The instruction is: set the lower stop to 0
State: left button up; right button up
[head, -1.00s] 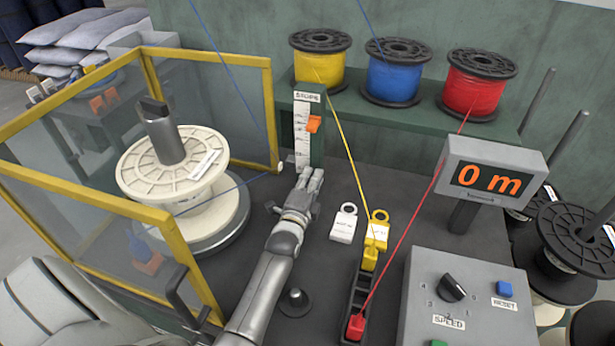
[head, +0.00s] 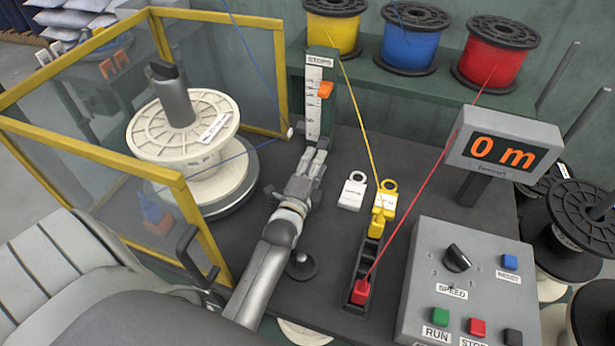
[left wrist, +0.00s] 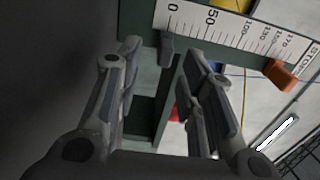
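The stops scale (head: 313,105) is a white upright strip on a green post; it also fills the top of the left wrist view (left wrist: 238,32). Its orange stop (head: 325,90) sits high, near the 150–170 marks in the left wrist view (left wrist: 283,73). A dark grey stop (left wrist: 167,48) is at about the 0 mark; I cannot make it out in the head view. My left gripper (head: 316,157) is at the foot of the scale. In the left wrist view its fingers (left wrist: 163,68) are apart, with the grey stop between them and no clear contact. My right gripper is out of view.
A caged cream spool (head: 185,130) stands left of my left arm. The control box (head: 470,270) and the "0 m" display (head: 503,150) are further right.

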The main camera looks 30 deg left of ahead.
pick_arm(q)
jog(key=v, duration=0.6)
jog(key=shift+w, duration=0.1)
dwell(0.3)
